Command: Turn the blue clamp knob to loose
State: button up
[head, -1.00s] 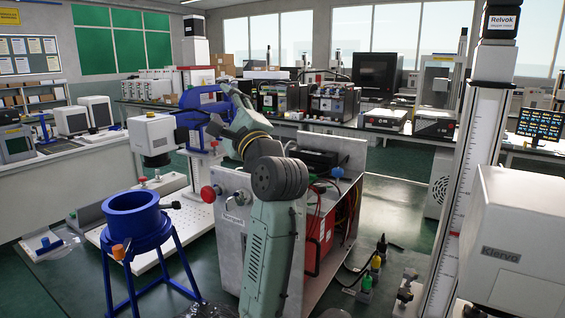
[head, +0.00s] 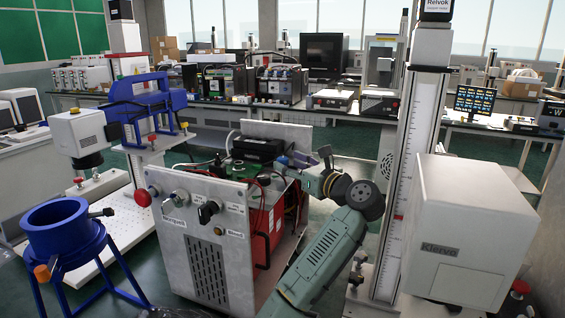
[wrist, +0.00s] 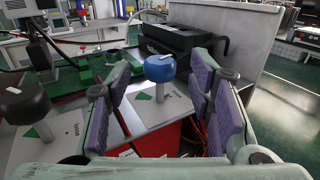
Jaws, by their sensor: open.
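The blue clamp knob (wrist: 160,68) stands on a pale panel in the wrist view, with a white mark on its top. A green patch and small lettering lie on the panel near it. My gripper (wrist: 160,97) is open, with purple pads on both sides of the view. The knob appears between the pads, toward the far end of the fingers, and I see no contact. In the head view my gripper (head: 302,160) is over the top of the grey cabinet (head: 208,262); I cannot make out the knob clearly there.
A black knob (wrist: 25,103) stands left of the fingers. A black box (wrist: 183,48) is behind the blue knob. In the head view a lift column (head: 407,170) with a white head unit (head: 465,230) stands right of my arm. A blue ring stand (head: 55,235) is at left.

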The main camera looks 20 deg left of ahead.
aim_at(287, 162)
jog(key=shift+x, duration=1.85)
jog(key=shift+c, duration=0.5)
grip_shut()
